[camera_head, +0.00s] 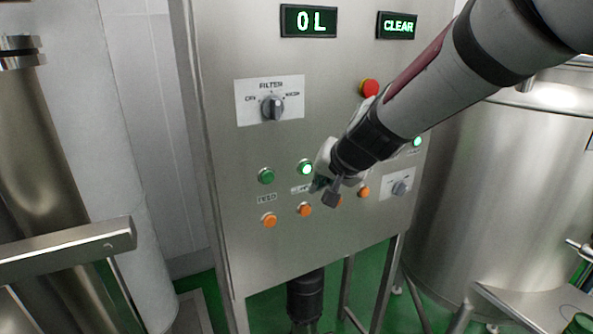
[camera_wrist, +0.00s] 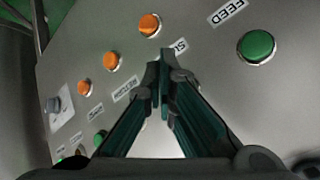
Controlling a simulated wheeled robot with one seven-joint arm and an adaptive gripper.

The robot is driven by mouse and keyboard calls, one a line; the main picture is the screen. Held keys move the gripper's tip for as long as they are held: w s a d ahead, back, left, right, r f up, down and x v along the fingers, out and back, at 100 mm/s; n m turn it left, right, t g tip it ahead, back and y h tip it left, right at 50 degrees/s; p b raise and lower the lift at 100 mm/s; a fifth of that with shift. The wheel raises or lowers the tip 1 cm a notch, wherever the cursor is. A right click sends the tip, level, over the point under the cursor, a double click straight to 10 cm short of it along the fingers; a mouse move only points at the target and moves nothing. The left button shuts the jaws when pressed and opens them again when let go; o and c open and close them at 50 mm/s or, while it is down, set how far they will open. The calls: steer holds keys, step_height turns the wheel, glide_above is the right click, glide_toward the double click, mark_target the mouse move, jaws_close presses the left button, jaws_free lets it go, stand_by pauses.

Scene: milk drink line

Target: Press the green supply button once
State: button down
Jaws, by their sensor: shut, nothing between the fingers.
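A row of green buttons runs across the steel panel, with orange buttons below. In the head view, the second green button from the left (camera_head: 305,167) is lit. Its label (camera_head: 300,188) is partly covered and hard to read; in the wrist view the label beside my fingers begins with S (camera_wrist: 178,46). My gripper (camera_head: 322,188) is shut and empty, just right of and below that lit button. In the wrist view my gripper (camera_wrist: 160,72) covers the area below the S label, so the green button there is hidden. I cannot tell whether the fingertips touch the panel.
The green FEED button (camera_head: 266,175) is the left neighbour. Orange buttons (camera_head: 304,209) sit close below. A filter knob (camera_head: 272,107), a red emergency stop (camera_head: 369,88) and displays reading "0 L" (camera_head: 309,21) and "CLEAR" (camera_head: 398,26) are above. A tank (camera_head: 480,190) stands right.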

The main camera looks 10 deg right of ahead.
steer(key=shift+s+d, duration=0.2)
steer(key=shift+s, duration=0.4)
steer(key=shift+s+d, duration=0.2)
steer(key=shift+s, duration=0.4)
steer(key=s+d+r+n+g+h, duration=0.1)
steer(key=s+d+n, duration=0.1)
steer(key=s, duration=1)
steer(key=s+d+r+n+g, duration=0.1)
steer(key=s+r+n+g, duration=0.1)
steer(key=s, duration=1.1)
steer(key=shift+s+d+n+h, duration=0.25)
steer(key=shift+d+n+h, duration=0.15)
